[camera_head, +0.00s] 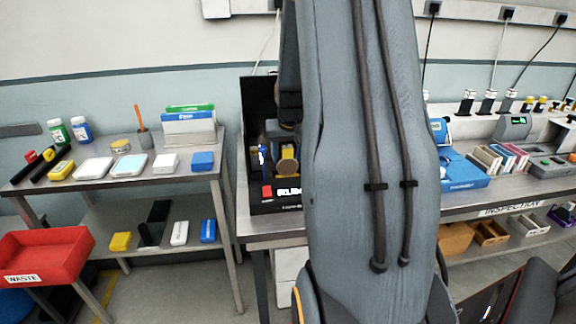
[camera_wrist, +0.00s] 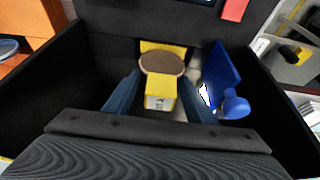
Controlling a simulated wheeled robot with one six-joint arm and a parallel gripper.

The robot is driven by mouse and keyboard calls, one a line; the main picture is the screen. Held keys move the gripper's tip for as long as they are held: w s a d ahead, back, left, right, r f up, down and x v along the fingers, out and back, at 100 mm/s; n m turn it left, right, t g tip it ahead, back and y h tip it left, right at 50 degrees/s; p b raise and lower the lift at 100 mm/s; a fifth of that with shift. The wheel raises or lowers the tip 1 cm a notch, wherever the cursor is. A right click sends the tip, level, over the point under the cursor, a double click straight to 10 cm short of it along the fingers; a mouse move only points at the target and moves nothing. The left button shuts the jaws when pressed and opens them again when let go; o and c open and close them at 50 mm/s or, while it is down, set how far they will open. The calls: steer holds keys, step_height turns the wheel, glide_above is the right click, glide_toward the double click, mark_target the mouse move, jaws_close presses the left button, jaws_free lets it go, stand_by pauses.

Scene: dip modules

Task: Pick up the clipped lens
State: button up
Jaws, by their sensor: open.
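The clipped lens appears to be the round brown disc (camera_wrist: 162,63) on a yellow holder (camera_wrist: 160,90) in the wrist view. It sits inside a black box (camera_wrist: 40,110), near the back wall. It also shows in the head view as a dark disc (camera_head: 287,167) on yellow. My gripper (camera_wrist: 162,80) is open, with one blue-grey finger on each side of the yellow holder. Whether the fingers touch it cannot be told.
A blue plate with a round knob (camera_wrist: 235,105) stands in the box just right of my gripper. The box walls rise close around. In the head view, a left table (camera_head: 60,189) holds several items, and a red waste bin (camera_head: 70,250) stands before it.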

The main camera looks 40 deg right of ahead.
steer(key=shift+w+f, duration=0.1)
steer(key=shift+f, duration=0.15)
steer(key=c, duration=1.2)
